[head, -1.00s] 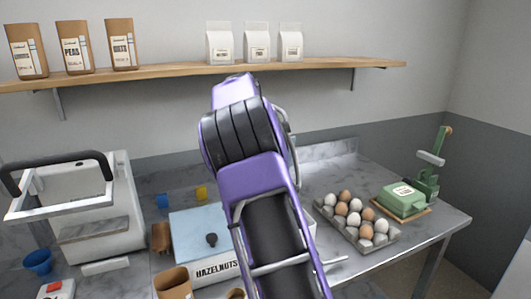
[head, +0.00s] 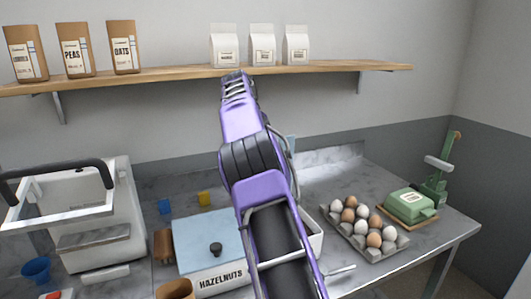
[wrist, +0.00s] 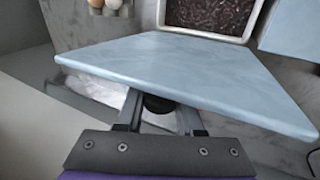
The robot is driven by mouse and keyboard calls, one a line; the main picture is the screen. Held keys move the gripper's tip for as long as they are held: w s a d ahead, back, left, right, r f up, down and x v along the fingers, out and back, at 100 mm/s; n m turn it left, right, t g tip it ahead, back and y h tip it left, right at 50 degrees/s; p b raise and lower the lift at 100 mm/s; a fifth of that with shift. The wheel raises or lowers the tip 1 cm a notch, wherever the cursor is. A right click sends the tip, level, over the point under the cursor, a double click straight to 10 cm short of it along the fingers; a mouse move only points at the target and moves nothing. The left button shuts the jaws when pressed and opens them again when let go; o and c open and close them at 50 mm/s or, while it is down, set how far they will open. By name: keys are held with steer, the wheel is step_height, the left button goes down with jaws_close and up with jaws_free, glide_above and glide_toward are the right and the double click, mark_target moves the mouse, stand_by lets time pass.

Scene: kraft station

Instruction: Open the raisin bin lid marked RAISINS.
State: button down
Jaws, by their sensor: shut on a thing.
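In the wrist view my gripper (wrist: 158,112) is shut on the dark knob (wrist: 157,103) of a pale blue lid (wrist: 185,68). The lid is off its bin and fills much of that view. Beyond it is an open white bin (wrist: 206,36) of dark brown raisins (wrist: 208,13). In the head view my arm hides most of this bin; part of its white wall (head: 313,237) shows. A small pale blue piece, probably the lid (head: 291,144), shows behind my arm. The RAISINS marking is not visible.
The closed HAZELNUTS bin (head: 220,281) stands left of my arm. An egg tray (head: 376,250) and a green butter-dish-like box (head: 408,202) are on the right. The wall shelf (head: 180,76) holds bags above. A white machine (head: 95,225) stands at left.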

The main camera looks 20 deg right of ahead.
steer(key=shift+f, duration=0.15)
steer(key=c, duration=0.6)
jaws_free()
steer(key=shift+o, duration=0.2)
steer(key=shift+v, duration=2.4)
steer(key=s+a, duration=0.1)
steer(key=a, duration=1.1)
steer(key=shift+b, duration=0.4)
steer(key=shift+s, duration=0.15)
